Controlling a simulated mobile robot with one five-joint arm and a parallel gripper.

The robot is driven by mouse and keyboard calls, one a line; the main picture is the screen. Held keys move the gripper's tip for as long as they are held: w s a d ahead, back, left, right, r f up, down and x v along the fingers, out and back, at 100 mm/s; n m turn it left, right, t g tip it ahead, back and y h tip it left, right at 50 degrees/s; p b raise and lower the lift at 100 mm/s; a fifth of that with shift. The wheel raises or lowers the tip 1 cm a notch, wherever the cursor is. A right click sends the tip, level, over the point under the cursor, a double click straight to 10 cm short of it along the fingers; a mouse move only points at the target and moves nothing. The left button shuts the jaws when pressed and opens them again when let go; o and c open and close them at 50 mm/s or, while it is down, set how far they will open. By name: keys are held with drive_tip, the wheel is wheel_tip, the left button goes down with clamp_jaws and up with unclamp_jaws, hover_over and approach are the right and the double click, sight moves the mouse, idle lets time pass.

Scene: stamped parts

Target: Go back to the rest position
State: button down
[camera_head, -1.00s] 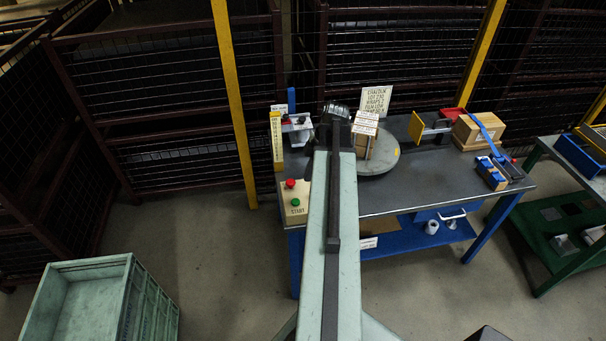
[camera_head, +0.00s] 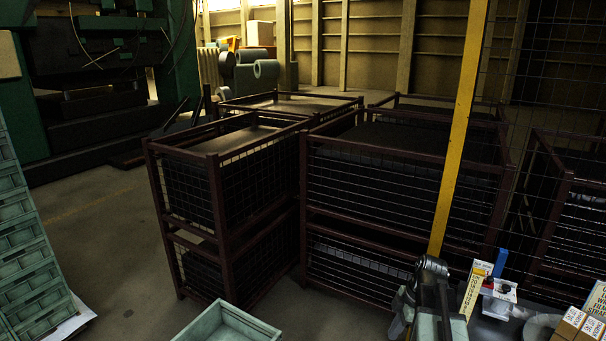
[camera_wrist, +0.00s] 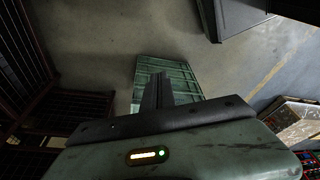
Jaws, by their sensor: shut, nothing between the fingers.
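My gripper (camera_wrist: 158,92) shows in the wrist view with its dark fingers together and nothing between them. It points out over the floor, and its fingers overlap the view of a green crate (camera_wrist: 184,76); I cannot tell the height gap. In the head view the dark end of my arm shows at the lower right, but the fingertips cannot be made out there. The green crate (camera_head: 228,325) is cut off by the bottom edge of the head view.
Dark red mesh cages (camera_head: 400,190) stand behind, with a yellow post (camera_head: 458,130) in front. Stacked green crates (camera_head: 25,240) stand at far left. Small boxes (camera_head: 572,322) and a white-and-red device (camera_head: 498,290) are at lower right. Open floor (camera_head: 120,270) lies left of the cages.

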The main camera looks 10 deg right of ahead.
drive_tip(key=a+m+h, duration=0.3)
drive_tip(key=a+m, duration=1.2)
drive_tip(key=a, duration=0.5)
drive_tip(key=shift+s+a+f+g, duration=0.25)
drive_tip(key=shift+s+f+g, duration=0.05)
drive_tip(key=shift+s+f, duration=0.05)
idle(5.7)
